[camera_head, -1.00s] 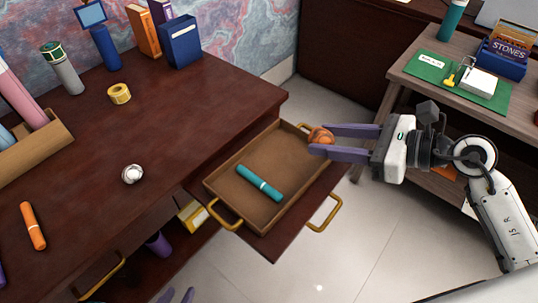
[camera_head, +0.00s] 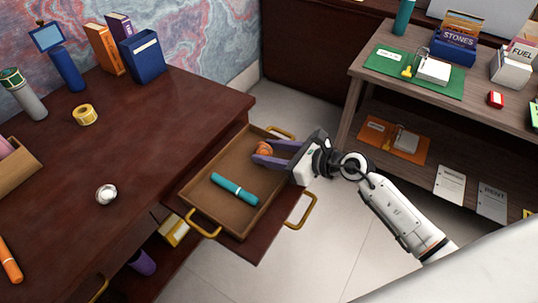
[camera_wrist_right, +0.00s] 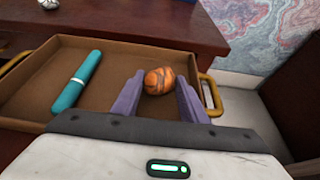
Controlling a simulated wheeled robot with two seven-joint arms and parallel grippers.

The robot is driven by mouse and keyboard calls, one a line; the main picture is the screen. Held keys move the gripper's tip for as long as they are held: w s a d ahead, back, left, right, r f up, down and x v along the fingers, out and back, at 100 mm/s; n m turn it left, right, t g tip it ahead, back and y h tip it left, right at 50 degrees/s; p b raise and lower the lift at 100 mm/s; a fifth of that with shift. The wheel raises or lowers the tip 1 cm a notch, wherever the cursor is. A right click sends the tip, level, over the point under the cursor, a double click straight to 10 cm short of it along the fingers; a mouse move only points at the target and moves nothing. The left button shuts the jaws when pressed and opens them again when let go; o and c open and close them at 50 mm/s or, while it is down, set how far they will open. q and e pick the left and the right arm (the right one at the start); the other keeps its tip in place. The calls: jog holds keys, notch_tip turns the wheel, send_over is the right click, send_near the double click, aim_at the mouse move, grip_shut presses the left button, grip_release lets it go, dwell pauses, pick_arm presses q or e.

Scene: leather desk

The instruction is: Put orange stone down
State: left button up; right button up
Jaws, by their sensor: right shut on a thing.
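The orange stone (camera_head: 264,149) is banded and rounded. It sits between the purple fingertips of my right gripper (camera_head: 266,154), which is shut on it. The stone also shows in the right wrist view (camera_wrist_right: 159,81), between the two fingers (camera_wrist_right: 158,92). I cannot tell whether the stone touches the tray floor. A teal cylinder (camera_head: 234,189) lies in the tray, left of the stone; it also shows in the wrist view (camera_wrist_right: 76,82). My left gripper is not in view.
The dark desk top (camera_head: 150,140) holds a silver ball (camera_head: 106,194), a yellow tape roll (camera_head: 85,114) and a blue binder (camera_head: 143,57). A shelf unit at right has a green mat (camera_head: 400,62) and a blue STONES box (camera_head: 456,45). Tray floor near the teal cylinder is bare.

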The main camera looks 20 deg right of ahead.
jog(key=shift+f, duration=0.3)
jog(key=shift+f, duration=0.2)
jog(key=o, duration=1.1)
jog(key=shift+r, duration=0.15)
jog(key=v, duration=1.2)
jog(key=shift+r, duration=0.1)
